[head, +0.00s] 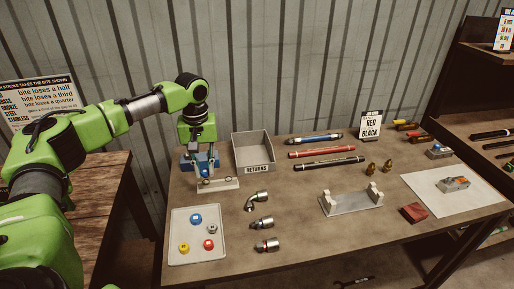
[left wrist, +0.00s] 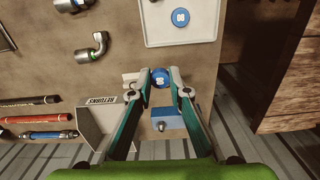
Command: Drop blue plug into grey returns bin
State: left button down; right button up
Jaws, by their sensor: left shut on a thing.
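My left gripper (head: 203,170) is shut on a round blue plug (left wrist: 160,78), which shows between the fingertips in the left wrist view. A second blue plug (head: 196,218) lies in the pale tray (head: 218,259). My right gripper is out of view.
A blue device (head: 187,163) and a pale block (head: 218,184) stand beneath and beside the left gripper. The tray also holds red, yellow and grey pieces. Metal fittings (head: 262,223) lie right of it. Hoses (head: 328,166) lie right of the bin.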

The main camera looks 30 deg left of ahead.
aim_at(248, 159)
jog(key=i, duration=0.85)
